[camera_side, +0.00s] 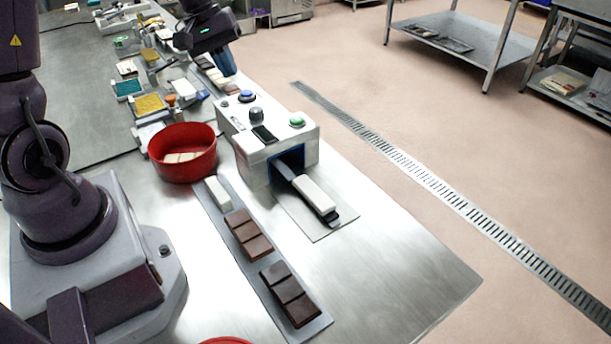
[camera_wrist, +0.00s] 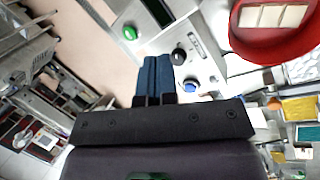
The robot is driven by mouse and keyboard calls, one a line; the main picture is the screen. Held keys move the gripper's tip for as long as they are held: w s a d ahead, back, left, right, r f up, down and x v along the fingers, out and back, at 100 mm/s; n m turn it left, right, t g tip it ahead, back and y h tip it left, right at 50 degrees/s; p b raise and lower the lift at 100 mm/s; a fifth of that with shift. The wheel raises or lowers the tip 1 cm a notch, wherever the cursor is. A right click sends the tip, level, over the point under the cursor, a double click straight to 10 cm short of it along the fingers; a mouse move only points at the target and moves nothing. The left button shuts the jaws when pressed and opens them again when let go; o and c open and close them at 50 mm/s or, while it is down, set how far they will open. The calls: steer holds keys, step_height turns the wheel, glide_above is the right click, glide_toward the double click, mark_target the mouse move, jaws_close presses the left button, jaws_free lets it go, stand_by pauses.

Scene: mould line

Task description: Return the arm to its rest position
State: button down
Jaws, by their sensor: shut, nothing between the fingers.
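My gripper (camera_side: 230,80) hangs at the top middle of the side view, above the far end of the white machine (camera_side: 290,144) and the pieces behind it. Its blue fingers are together with nothing between them. The wrist view shows the same shut gripper (camera_wrist: 157,60), pointing toward the machine's panel with its green, black and blue knobs. How high the fingertips are above the bench is hard to tell. No marker of a rest position shows.
A red bowl (camera_side: 166,172) with pale pieces stands left of the machine. A white bar (camera_side: 314,193) lies on the black belt at the machine's opening. A grey strip (camera_side: 228,252) holds a white bar and dark chocolate pieces. The bench's front right is clear.

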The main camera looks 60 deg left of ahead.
steer(key=s+d+r+m+t+y, duration=0.1)
steer(key=s+d+r+m, duration=0.4)
steer(key=d, duration=0.3)
steer(key=s+d+r+m+t+y, duration=0.1)
steer(key=s+d+r+m+y, duration=0.1)
steer(key=s+d+r+m, duration=0.4)
steer(key=shift+s+d+t, duration=0.4)
steer(key=shift+s+d, duration=0.5)
steer(key=shift+s, duration=0.2)
